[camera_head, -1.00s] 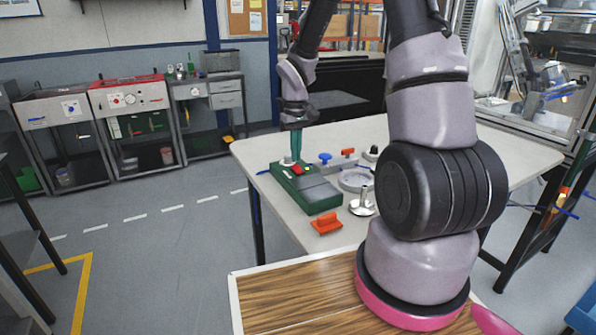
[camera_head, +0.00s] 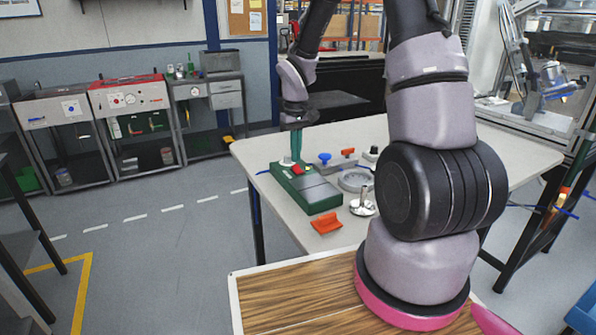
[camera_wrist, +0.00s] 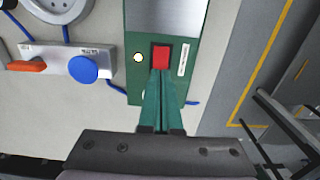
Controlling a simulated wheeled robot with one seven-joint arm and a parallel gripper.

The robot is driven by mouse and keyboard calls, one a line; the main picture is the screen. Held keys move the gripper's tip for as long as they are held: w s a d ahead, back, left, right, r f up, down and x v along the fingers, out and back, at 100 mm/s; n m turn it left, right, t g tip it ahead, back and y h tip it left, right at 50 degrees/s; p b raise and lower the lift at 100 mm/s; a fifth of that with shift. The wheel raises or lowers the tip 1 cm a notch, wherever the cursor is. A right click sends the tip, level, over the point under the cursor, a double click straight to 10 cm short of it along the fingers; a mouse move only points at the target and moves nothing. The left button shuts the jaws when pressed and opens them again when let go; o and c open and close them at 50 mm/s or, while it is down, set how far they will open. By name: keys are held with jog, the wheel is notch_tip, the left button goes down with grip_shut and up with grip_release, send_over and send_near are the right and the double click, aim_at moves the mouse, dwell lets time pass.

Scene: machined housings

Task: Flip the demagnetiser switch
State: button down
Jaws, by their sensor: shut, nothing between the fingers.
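The demagnetiser is a green box with a grey top plate (camera_head: 312,193), near the table's left edge. Its red rocker switch (camera_wrist: 161,57) is at the end of the box nearest my gripper in the wrist view, beside a small white lamp (camera_wrist: 138,57) and a white label (camera_wrist: 182,58). The switch also shows in the head view (camera_head: 297,169). My gripper (camera_wrist: 159,74) has green fingers, shut and empty. Its tips are at the lower edge of the switch in the wrist view; I cannot tell whether they touch it. The fingers hide part of the box below the switch.
A grey block with a blue knob (camera_wrist: 83,69) and an orange lever (camera_wrist: 26,66) lies beside the box. A round grey dish (camera_head: 355,180), a metal piece on a round base (camera_head: 362,206) and an orange block (camera_head: 326,223) are close by. The table's right side is clear.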

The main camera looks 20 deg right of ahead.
jog(key=shift+f, duration=1)
dwell(0.3)
jog(key=shift+r, duration=3.5)
notch_tip(320, 180, up, 16)
jog(key=m+t, duration=0.3)
send_over(297, 167)
jog(key=s+d, duration=0.2)
jog(key=s, duration=0.7)
jog(key=s+r+m+t+y, duration=0.1)
jog(key=s+r+t, duration=0.1)
jog(key=s+r, duration=0.2)
jog(key=s+r+m+t+y, duration=0.1)
jog(key=s+r+m+t, duration=0.1)
jog(key=s, duration=0.6)
jog(key=shift+s+a+r, duration=0.15)
jog(key=shift+s+r, duration=0.1)
jog(key=shift+r, duration=0.65)
jog(key=shift+a, duration=0.15)
